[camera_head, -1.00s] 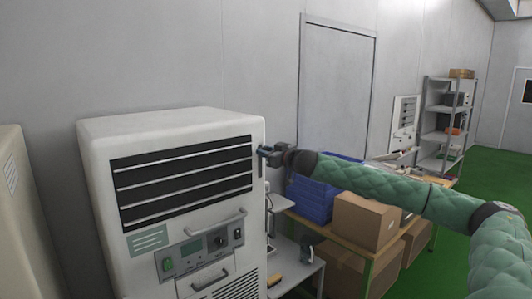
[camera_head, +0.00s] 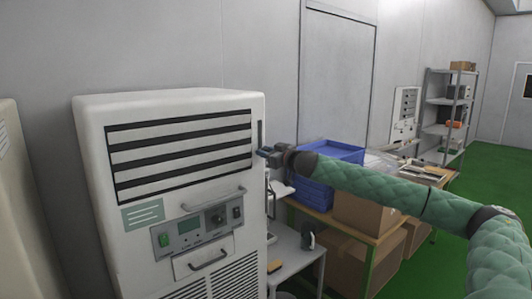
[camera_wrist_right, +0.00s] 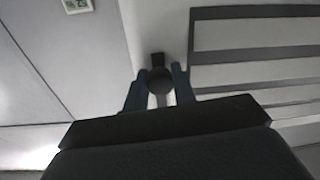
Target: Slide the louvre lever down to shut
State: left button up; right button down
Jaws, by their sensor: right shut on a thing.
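The white machine (camera_head: 95,190) has a louvre panel (camera_head: 180,155) of pale slats with dark gaps on its upper front. The slats look broad and partly turned. A dark vertical lever slot (camera_head: 260,133) lies right of the panel, and its upper part shows above my gripper. My right gripper (camera_head: 264,153) is at the slot's lower part. In the wrist view, a dark round lever knob (camera_wrist_right: 160,80) sits between the two blue fingers of the right gripper (camera_wrist_right: 159,86), which is shut on it. My left gripper is not in view.
Below the louvres are a handle (camera_head: 215,202) and a control panel (camera_head: 195,230). A shelf (camera_head: 442,130) stands farther back.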

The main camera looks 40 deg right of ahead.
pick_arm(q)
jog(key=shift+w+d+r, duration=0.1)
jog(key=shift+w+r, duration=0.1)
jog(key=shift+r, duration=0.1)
pick_arm(e)
jog(key=shift+f, duration=0.2)
jog(key=c, duration=1.1)
grip_release()
jog(key=shift+c, duration=0.2)
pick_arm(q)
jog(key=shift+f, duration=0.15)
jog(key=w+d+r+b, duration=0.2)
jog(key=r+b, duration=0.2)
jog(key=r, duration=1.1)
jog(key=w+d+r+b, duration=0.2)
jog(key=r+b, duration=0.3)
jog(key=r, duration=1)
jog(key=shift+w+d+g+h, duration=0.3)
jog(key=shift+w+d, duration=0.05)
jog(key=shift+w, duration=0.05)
pick_arm(e)
jog(key=s, duration=0.7)
jog(key=shift+s+d, duration=0.4)
